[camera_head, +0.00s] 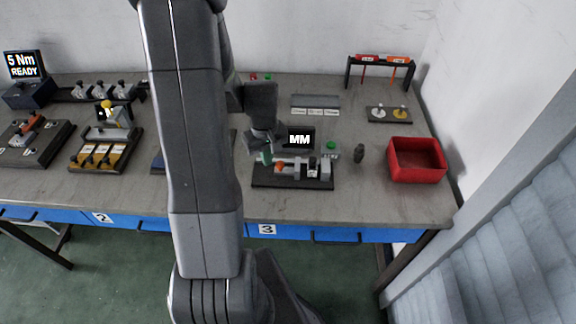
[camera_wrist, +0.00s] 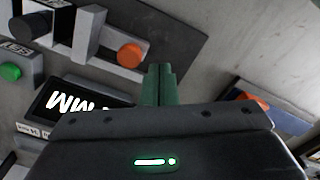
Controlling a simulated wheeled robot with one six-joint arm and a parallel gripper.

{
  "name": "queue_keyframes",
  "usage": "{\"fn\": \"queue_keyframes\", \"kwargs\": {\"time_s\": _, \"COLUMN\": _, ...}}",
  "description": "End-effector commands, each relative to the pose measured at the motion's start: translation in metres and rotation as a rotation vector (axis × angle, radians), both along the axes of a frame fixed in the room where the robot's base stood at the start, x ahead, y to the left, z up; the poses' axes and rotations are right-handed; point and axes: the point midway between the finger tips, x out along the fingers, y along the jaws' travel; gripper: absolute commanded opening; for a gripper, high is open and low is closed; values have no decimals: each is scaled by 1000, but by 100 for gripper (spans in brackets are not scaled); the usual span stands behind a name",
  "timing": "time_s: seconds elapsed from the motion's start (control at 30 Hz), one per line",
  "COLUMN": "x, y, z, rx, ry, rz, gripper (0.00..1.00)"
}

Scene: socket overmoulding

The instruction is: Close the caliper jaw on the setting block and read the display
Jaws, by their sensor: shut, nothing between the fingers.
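The caliper fixture stands on a dark base plate (camera_head: 262,182) at the front of the table, with grey upright blocks on a rail. An orange knob (camera_head: 280,167) sits on its left part and also shows in the wrist view (camera_wrist: 131,54). A light grey block (camera_wrist: 88,32) and a dark cylinder (camera_wrist: 27,24) near a "SET" label lie beyond the knob; which is the setting block I cannot tell. The display (camera_head: 300,139) reads only "MM". My gripper (camera_head: 265,158) is shut and empty; its green fingertips (camera_wrist: 158,75) are beside the knob, apparently apart from it.
A green button (camera_head: 331,147) is right of the display. A dark small part (camera_head: 359,152) and a red bin (camera_head: 416,162) stand further right. A rack (camera_head: 380,60) is behind. Other fixtures (camera_head: 100,145) stand left; my arm hides the table's middle.

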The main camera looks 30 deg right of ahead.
Motion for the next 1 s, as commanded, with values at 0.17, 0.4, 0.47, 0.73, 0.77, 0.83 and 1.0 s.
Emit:
{"fn": "queue_keyframes", "kwargs": {"time_s": 0.17, "x": 0, "y": 0, "z": 0, "rx": 0, "ry": 0, "rz": 0, "gripper": 0}}
{"fn": "queue_keyframes", "kwargs": {"time_s": 0.4, "x": 0, "y": 0, "z": 0, "rx": 0, "ry": 0, "rz": 0, "gripper": 0}}
{"fn": "queue_keyframes", "kwargs": {"time_s": 0.47, "x": 0, "y": 0, "z": 0, "rx": 0, "ry": 0, "rz": 0, "gripper": 0}}
{"fn": "queue_keyframes", "kwargs": {"time_s": 0.73, "x": 0, "y": 0, "z": -9, "rx": 0, "ry": 0, "rz": 0, "gripper": 0}}
{"fn": "queue_keyframes", "kwargs": {"time_s": 0.77, "x": 0, "y": 0, "z": -10, "rx": 0, "ry": 0, "rz": 0, "gripper": 0}}
{"fn": "queue_keyframes", "kwargs": {"time_s": 0.83, "x": 0, "y": 0, "z": -13, "rx": 0, "ry": 0, "rz": 0, "gripper": 0}}
{"fn": "queue_keyframes", "kwargs": {"time_s": 1.0, "x": 0, "y": 0, "z": -20, "rx": 0, "ry": 0, "rz": 0, "gripper": 0}}
